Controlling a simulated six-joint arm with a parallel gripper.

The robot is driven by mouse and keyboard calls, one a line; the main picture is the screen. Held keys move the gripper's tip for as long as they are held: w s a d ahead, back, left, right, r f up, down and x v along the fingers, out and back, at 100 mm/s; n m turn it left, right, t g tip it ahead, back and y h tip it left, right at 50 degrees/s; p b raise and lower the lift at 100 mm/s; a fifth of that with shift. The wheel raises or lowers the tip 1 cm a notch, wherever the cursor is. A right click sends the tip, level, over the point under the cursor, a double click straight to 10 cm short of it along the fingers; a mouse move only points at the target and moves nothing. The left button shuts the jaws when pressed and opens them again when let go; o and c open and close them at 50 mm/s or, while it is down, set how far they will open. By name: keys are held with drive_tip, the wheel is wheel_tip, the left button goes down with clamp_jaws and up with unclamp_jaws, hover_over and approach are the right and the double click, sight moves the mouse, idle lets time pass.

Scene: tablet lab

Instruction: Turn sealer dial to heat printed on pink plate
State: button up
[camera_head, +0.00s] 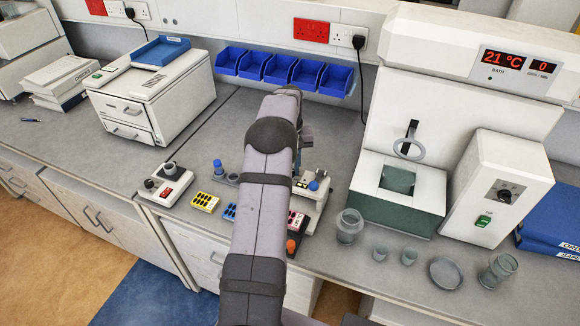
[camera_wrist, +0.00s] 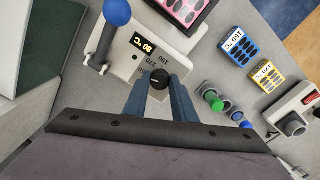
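The sealer (camera_head: 313,196) is a pale unit with a blue-knobbed lever, largely behind my arm in the head view. In the wrist view its body (camera_wrist: 128,62) carries a display (camera_wrist: 143,44) reading 80 °C and a small black dial (camera_wrist: 159,79) with temperature marks around it. My gripper (camera_wrist: 159,84) has its two blue-grey fingers on either side of the dial; they look open, and contact is unclear. The pink plate (camera_wrist: 188,8) with dark oval wells lies beside the sealer, cut off at the top; its printed heat is not readable. It also shows in the head view (camera_head: 296,217).
A blue plate (camera_wrist: 228,36) marked 160 °C and a yellow plate (camera_wrist: 267,76) lie nearby. Green and blue knobbed pieces (camera_wrist: 213,100) and a device with a red switch (camera_wrist: 300,108) stand close. A water bath (camera_head: 397,195) stands right of the sealer, with glassware (camera_head: 349,226) in front.

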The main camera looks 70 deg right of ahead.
drive_tip(key=shift+m, duration=0.3)
drive_tip(key=m, duration=0.3)
drive_tip(key=shift+d+m+b, duration=0.1)
drive_tip(key=shift+m+b, duration=0.2)
drive_tip(key=shift+b, duration=0.1)
drive_tip(key=m, duration=0.3)
drive_tip(key=shift+m, duration=0.3)
drive_tip(key=m, duration=0.4)
drive_tip(key=shift+r, duration=0.1)
drive_tip(key=shift+m+b, duration=0.3)
drive_tip(key=shift+m, duration=1.8)
drive_tip(key=o, duration=1)
drive_tip(key=shift+o, duration=0.2)
